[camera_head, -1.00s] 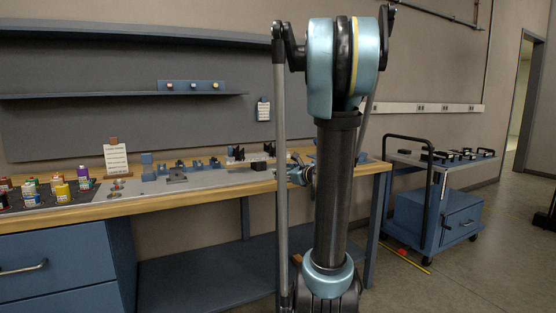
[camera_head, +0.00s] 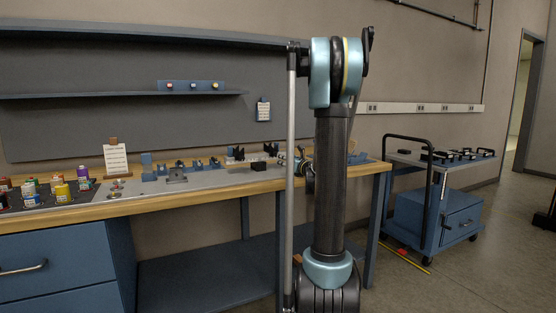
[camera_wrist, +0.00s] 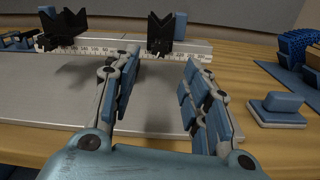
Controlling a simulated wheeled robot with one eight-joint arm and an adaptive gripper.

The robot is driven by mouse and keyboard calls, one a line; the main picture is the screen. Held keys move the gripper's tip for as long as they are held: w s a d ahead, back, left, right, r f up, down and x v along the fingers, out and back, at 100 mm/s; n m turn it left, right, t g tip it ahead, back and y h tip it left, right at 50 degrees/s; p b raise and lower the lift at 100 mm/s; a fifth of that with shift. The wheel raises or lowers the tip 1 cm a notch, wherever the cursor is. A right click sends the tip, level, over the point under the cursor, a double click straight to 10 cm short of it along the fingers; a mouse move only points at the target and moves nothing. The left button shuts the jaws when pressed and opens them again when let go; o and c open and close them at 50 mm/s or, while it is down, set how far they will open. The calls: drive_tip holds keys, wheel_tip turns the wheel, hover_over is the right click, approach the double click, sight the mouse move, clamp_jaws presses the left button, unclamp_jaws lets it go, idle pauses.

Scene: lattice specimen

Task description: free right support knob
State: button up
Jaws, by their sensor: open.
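In the wrist view my gripper (camera_wrist: 162,63) is open and empty. Its two blue-padded fingers are spread and point toward the rail with a ruler scale (camera_wrist: 105,52). The right support (camera_wrist: 160,34), a black V-shaped block, stands on the rail beyond the gap between the fingertips, apart from them. A blue part (camera_wrist: 180,26) shows at its right side; I cannot tell whether it is the knob. The left support (camera_wrist: 62,28) is a similar black V block farther left. In the head view the supports are small and my gripper is mostly hidden behind my arm.
A metal plate (camera_wrist: 40,105) lies under the rail on the wooden bench (camera_wrist: 270,90). A blue block on a grey base (camera_wrist: 278,108) and a blue ribbed object (camera_wrist: 298,45) are at the right.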

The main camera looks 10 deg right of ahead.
sight(276, 154)
drive_tip(key=x, duration=0.8)
drive_tip(key=shift+w+a, duration=0.1)
drive_tip(key=shift+w, duration=0.15)
clamp_jaws()
